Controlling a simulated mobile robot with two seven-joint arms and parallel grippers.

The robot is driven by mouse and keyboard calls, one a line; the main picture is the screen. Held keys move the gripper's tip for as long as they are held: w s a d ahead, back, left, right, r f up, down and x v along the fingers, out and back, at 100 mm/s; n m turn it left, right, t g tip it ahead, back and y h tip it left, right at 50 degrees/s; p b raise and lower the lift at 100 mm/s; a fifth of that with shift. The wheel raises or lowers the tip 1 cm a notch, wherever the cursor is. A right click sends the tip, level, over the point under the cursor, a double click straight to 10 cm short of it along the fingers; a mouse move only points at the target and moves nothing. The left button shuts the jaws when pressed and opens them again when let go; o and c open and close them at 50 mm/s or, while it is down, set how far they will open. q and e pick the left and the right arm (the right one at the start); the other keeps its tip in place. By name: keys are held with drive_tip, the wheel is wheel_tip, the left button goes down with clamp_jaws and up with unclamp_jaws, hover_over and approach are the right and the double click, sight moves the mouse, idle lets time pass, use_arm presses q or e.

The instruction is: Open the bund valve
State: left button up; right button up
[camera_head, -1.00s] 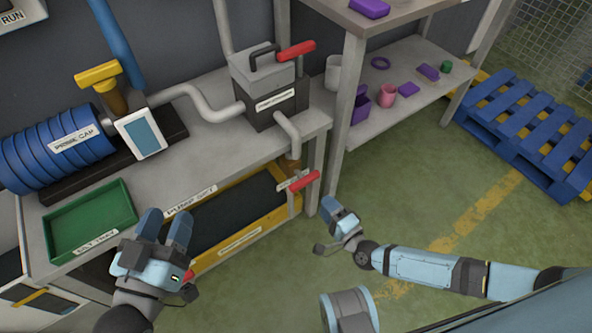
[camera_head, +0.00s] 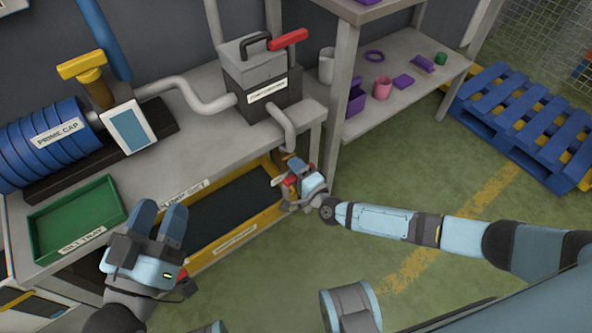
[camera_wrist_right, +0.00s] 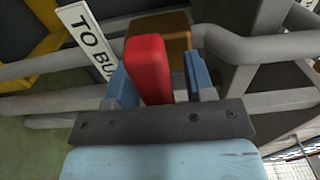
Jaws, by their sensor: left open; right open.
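The bund valve has a red lever handle, seen large in the right wrist view (camera_wrist_right: 148,68), with a brown valve body (camera_wrist_right: 175,28) behind it. A white label reading "TO BU…" (camera_wrist_right: 88,42) is beside it; the rest of its text is hidden. My right gripper (camera_head: 297,172) is open at the valve below the grey pipe, with its blue fingers on either side of the red handle. I cannot tell whether they touch it. In the head view my right gripper mostly hides the handle. My left gripper (camera_head: 160,215) is open and empty in front of the bench.
A grey box with another red handle (camera_head: 289,39) stands on the bench. A green tray (camera_head: 78,225), a blue ribbed drum (camera_head: 40,150) and a yellow handle (camera_head: 82,66) are left. Grey rails (camera_wrist_right: 270,103) run close to my right gripper.

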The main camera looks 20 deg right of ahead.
clamp_jaws()
